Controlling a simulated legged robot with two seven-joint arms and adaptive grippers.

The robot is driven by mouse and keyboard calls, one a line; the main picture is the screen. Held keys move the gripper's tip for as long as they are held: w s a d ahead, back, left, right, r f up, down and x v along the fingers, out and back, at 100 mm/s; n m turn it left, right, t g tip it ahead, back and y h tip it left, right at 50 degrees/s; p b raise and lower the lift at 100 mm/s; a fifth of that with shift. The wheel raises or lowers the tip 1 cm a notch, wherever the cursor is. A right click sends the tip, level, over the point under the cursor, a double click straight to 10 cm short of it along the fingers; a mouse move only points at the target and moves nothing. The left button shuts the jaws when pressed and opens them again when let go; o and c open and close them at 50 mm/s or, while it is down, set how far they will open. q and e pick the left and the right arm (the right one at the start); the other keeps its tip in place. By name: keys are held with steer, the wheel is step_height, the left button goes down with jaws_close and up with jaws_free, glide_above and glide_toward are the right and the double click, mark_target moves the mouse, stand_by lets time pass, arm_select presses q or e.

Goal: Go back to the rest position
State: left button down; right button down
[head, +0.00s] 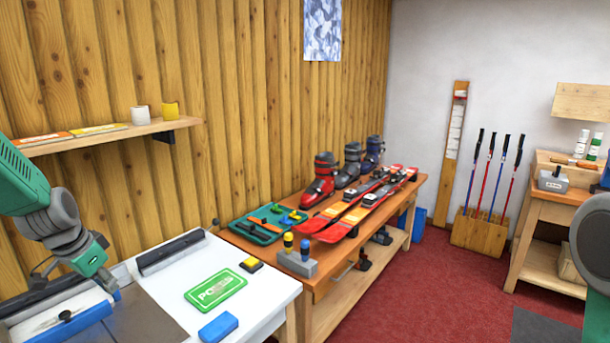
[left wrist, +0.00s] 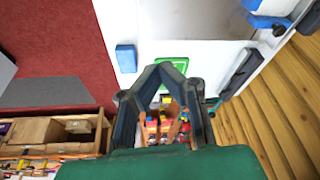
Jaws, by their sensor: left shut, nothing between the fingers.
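My left arm comes in from the left edge of the head view. Its gripper (head: 105,279) is above the left part of the white bench (head: 260,290), clear of the green card and the blue block. In the left wrist view the dark fingers of my left gripper (left wrist: 163,68) meet at their tips, with nothing held between them. The bench shows beyond them. A grey and green part of my own body is at the right edge of the head view. My right gripper is not seen.
A green card (head: 215,291), a blue block (head: 218,328) and a dark bar (head: 170,252) are on the white bench. A wooden table (head: 330,265) holds skis (head: 345,216) and boots (head: 320,180). A wall shelf (head: 110,136) is above the bench. Red carpet (head: 440,290) is open floor.

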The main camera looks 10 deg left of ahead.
arm_select(q)
steer(key=shift+n+g+y, duration=0.4)
steer(key=shift+g+y, duration=0.2)
steer(key=shift+g, duration=0.1)
steer(key=s+d+f+b, duration=0.1)
steer(key=s+d+f, duration=0.1)
steer(key=f, duration=0.3)
steer(key=s+d+f+b, duration=0.2)
steer(key=d+f, duration=0.2)
steer(key=f, duration=0.1)
steer(key=s+d+f+b, duration=0.1)
steer(key=s+d+f, duration=0.1)
steer(key=f, duration=0.4)
steer(key=shift+s+d+f, duration=0.1)
steer(key=shift+d, duration=0.4)
steer(key=s+d+f+b, duration=0.4)
steer(key=s+d+f, duration=0.3)
steer(key=s+f, duration=0.2)
steer(key=s+d+f+n+g+b, duration=0.1)
steer(key=s+d+f+b, duration=0.2)
steer(key=s+d+f, duration=0.3)
steer(key=shift+s+d+f+g+h+b, duration=0.35)
steer(key=shift+s+f, duration=1.45)
steer(key=shift+s, duration=1.6)
